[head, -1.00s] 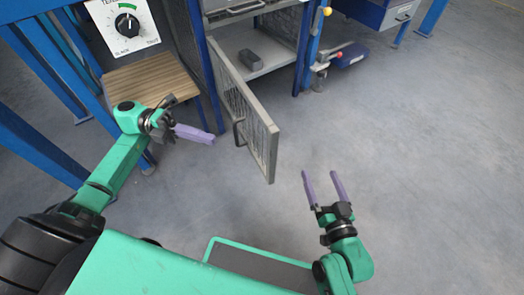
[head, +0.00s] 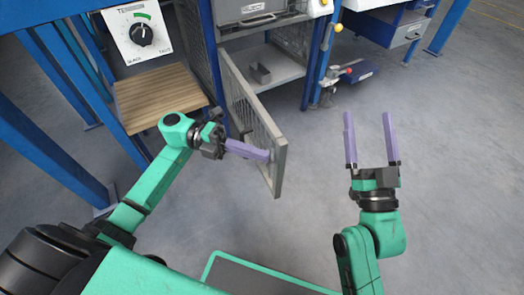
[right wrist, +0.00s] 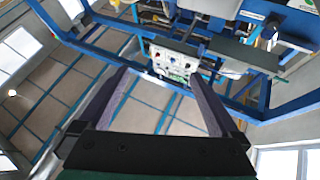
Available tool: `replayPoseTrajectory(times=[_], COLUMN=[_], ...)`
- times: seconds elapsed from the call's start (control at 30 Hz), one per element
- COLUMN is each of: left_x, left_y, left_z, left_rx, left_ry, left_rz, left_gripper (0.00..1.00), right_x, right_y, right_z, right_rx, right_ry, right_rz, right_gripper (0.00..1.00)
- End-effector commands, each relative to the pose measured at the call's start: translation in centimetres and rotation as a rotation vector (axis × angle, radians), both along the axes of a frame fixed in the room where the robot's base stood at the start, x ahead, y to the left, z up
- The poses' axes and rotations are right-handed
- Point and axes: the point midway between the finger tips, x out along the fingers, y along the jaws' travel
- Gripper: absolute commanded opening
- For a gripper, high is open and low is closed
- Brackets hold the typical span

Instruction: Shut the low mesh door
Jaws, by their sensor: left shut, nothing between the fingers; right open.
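The low mesh door (head: 256,125) stands swung open from the blue-framed cabinet, a grey frame around wire mesh with a dark handle on its outer face. My left gripper (head: 267,155) is shut and empty. Its purple fingers lie across the door's outer face near the free edge, at or close to the mesh; I cannot tell if they touch. They partly cover the door near its handle. My right gripper (head: 371,140) is open and empty, over bare floor to the right of the door. In the right wrist view its fingers (right wrist: 152,95) are spread with nothing between them.
The cabinet's lower bay holds a small grey block (head: 260,73) on its shelf (head: 280,70). A wooden slatted top (head: 158,97) and a dial panel (head: 139,33) stand at left. A clamp with a red-tipped lever (head: 345,73) is right of the bay. Floor ahead is clear.

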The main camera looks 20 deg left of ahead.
Motion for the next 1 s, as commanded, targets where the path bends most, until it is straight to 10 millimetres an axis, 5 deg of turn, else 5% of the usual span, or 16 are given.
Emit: replayPoseTrajectory(times=[0.33,0.77,1.0], left_x=[0.9,1.1,2.4], left_y=[-1.0,-1.2,-3.0], left_z=[0.0,0.0,0.2], left_rx=[-0.001,-0.001,-0.003], left_ry=[0.000,0.000,0.000], left_rz=[-0.001,0.003,0.053], left_gripper=[0.00,0.00,0.00], right_x=[-0.6,-0.6,-0.2], right_y=[-0.7,-0.7,-0.4], right_z=[5.0,5.2,3.9], right_rx=[0.026,0.026,0.017], right_ry=[-0.156,-0.159,-0.106], right_rz=[-0.017,-0.017,-0.011], right_gripper=[0.99,0.99,0.99])
